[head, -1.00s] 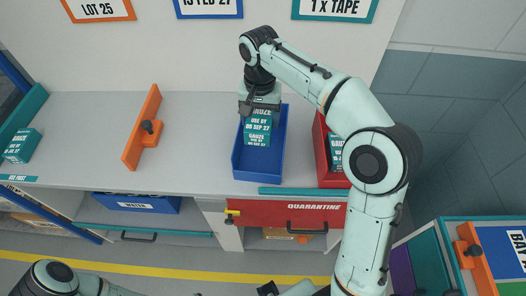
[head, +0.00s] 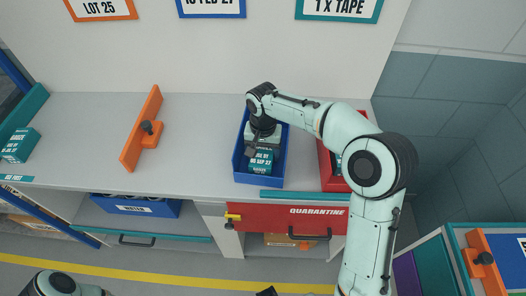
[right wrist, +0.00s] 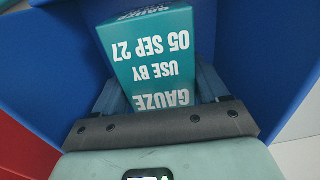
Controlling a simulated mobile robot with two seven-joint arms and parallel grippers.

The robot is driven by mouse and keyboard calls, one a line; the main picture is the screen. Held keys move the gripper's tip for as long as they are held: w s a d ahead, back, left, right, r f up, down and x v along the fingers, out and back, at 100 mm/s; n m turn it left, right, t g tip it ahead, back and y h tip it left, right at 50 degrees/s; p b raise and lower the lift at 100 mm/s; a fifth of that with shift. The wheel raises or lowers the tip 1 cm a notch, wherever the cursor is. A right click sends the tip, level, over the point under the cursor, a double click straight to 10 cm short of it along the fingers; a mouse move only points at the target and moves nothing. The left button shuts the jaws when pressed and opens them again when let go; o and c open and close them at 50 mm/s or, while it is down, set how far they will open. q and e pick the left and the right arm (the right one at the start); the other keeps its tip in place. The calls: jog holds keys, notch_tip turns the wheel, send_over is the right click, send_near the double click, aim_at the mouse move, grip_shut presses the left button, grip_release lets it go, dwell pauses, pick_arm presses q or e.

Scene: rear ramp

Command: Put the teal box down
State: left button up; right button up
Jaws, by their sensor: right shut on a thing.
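The teal box (head: 261,160), labelled gauze, use by 05 Sep 27, is inside the blue bin (head: 239,172) on the grey counter. My right gripper (head: 260,149) reaches down into the bin and is shut on the box. In the right wrist view the teal box (right wrist: 155,62) sits between the two fingers, with the blue bin wall (right wrist: 50,62) around it. I cannot tell whether the box touches the bin floor. My left gripper is not in view; only part of my left arm shows at the bottom left.
A red bin (head: 328,176) stands just right of the blue one, partly hidden by my arm. An orange divider (head: 142,125) stands left on the counter. Another teal box (head: 20,146) is at far left. The counter between divider and blue bin is clear.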

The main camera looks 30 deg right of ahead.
aim_at(263, 149)
jog(key=shift+f, duration=0.15)
jog(key=o, duration=1.1)
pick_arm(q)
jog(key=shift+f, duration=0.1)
pick_arm(e)
jog(key=shift+o, duration=0.2)
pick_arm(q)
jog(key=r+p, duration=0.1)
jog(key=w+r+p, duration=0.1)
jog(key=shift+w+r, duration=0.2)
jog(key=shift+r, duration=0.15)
pick_arm(e)
notch_tip(263, 149, up, 12)
jog(key=shift+r, duration=0.2)
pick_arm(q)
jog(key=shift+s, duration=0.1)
